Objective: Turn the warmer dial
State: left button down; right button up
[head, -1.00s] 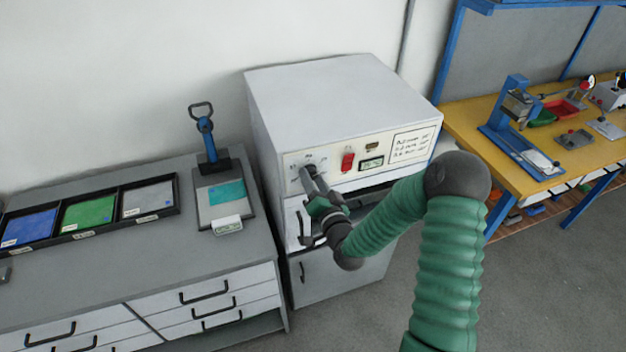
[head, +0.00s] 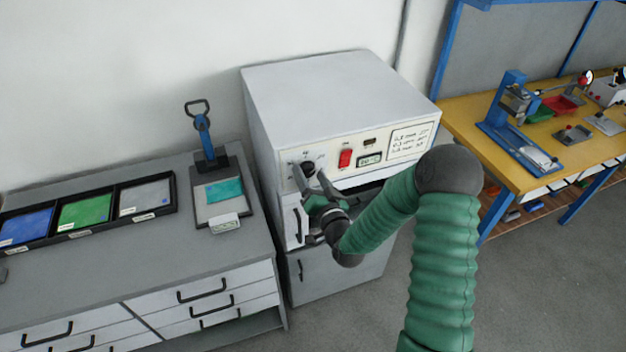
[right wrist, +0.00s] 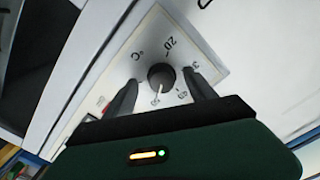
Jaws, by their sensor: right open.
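The warmer (head: 330,95) is a pale box with a control panel on its front. Its dark round dial (head: 309,168) sits at the panel's left end. In the right wrist view the dial (right wrist: 161,77) is on a white plate with a °C mark and a number scale, and a light mark on it points towards the bottom of the picture. My right gripper (head: 309,174) is open at the panel, one finger on each side of the dial. The right wrist view shows gaps between the fingers and the dial. My left gripper is not in view.
A red switch (head: 346,158) and a small display (head: 369,161) are right of the dial. A grey drawer bench (head: 90,260) with a tray of coloured sheets stands left. A yellow workbench (head: 470,130) with tools stands right.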

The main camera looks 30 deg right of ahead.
jog(key=p+v, duration=1)
jog(key=v, duration=0.6)
jog(key=shift+s, duration=0.4)
jog(key=shift+f, duration=0.1)
